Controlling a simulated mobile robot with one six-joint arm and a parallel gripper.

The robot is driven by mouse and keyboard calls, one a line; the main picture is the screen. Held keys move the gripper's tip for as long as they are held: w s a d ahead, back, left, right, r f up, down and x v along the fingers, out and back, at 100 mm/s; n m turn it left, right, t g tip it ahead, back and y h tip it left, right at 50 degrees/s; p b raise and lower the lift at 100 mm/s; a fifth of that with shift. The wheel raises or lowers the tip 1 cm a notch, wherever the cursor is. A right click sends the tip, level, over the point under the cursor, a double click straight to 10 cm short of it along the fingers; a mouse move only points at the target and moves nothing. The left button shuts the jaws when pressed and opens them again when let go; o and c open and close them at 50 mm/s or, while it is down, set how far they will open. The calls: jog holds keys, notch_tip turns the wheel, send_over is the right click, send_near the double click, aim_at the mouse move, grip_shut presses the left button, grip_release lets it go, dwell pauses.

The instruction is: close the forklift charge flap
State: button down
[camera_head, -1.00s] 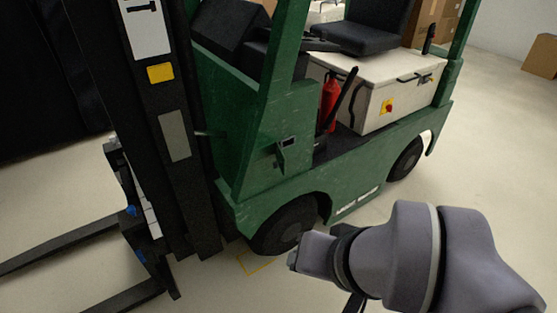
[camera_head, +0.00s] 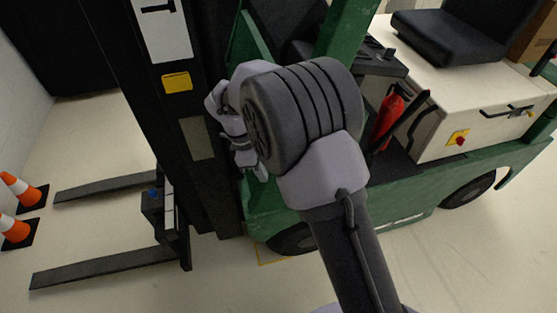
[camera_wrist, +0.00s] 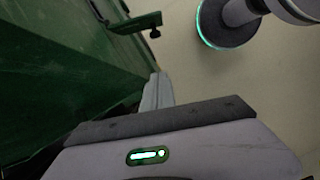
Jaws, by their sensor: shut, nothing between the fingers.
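The green forklift (camera_head: 400,205) stands in front of me, and its green side panel (camera_wrist: 50,60) fills the left of the wrist view. The charge flap (camera_wrist: 135,23) juts out from this panel at the top of the wrist view, standing open, with a small dark knob (camera_wrist: 155,34) near its outer end. In the head view my arm hides the flap and its opening. My gripper (camera_wrist: 157,85) is shut and empty. Its fingertips lie below the flap in the picture, beside the panel, with a visible gap to the flap.
The dark mast (camera_head: 197,140) and forks (camera_head: 105,267) are left of my arm. A red extinguisher (camera_head: 388,118) and a white battery box (camera_head: 450,95) are on the right. Orange cones (camera_head: 20,188) stand far left. Floor is clear at lower right.

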jog(key=d+f+b, duration=0.5)
jog(key=d+f, duration=0.1)
jog(key=f, duration=0.2)
jog(key=shift+s+f, duration=0.25)
jog(key=shift+f, duration=0.1)
